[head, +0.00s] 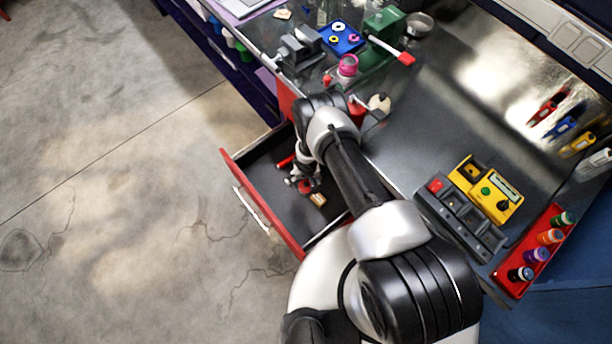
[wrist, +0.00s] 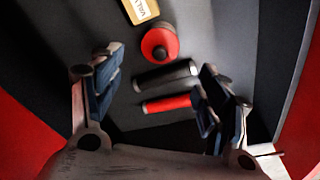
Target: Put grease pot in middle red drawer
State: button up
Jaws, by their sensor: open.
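The red drawer (head: 262,212) is pulled open below the bench, with a dark floor inside. A round red pot with a black centre (wrist: 160,43), which looks like the grease pot, lies in the drawer; it also shows in the head view (head: 305,187), partly hidden by my gripper. My gripper (wrist: 158,72) is open and empty, pointing down into the drawer. In the wrist view the pot is just beyond the fingertips, apart from both fingers. In the head view my gripper (head: 298,178) is over the drawer; its fingertips are hard to make out.
A small labelled box (wrist: 140,10), a black cylinder (wrist: 165,75) and a red cylinder (wrist: 167,103) share the drawer. On the bench stand a pink-topped jar (head: 348,66), a grey vise (head: 300,46) and a blue tray (head: 341,37). Floor left of the drawer is clear.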

jog(key=shift+s+r+p, duration=0.2)
jog(key=shift+r+p, duration=1.45)
jog(key=shift+p, duration=0.05)
